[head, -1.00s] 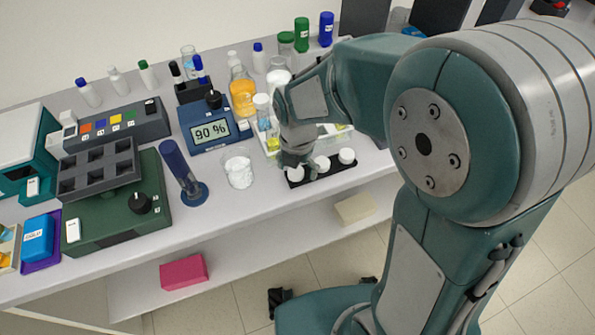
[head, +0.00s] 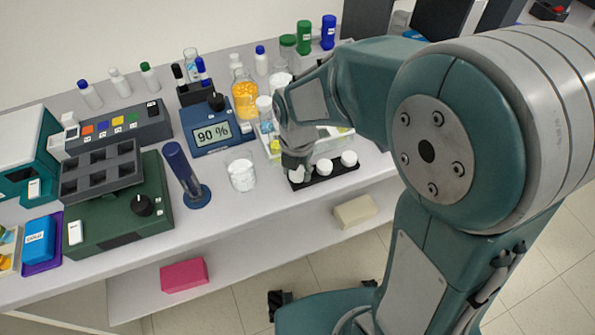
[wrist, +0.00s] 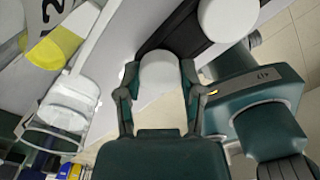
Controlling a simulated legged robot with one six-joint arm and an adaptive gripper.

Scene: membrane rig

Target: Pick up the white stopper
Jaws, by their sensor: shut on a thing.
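My gripper (head: 297,165) points down at the left end of a black holder (head: 318,178) on the bench. In the wrist view its two fingers (wrist: 159,88) are closed on both sides of a round white stopper (wrist: 162,72). That white stopper also shows under my gripper in the head view (head: 299,175), partly hidden by the fingers. I cannot tell whether it is clear of the holder. Two more white round stoppers stand in the holder, a middle one (head: 324,167) and a right one (head: 349,158).
A glass beaker with white contents (head: 241,174) stands left of the holder. A blue display reading 90 % (head: 211,132) and a blue stand (head: 185,175) are further left. The bench's front edge is close to the holder.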

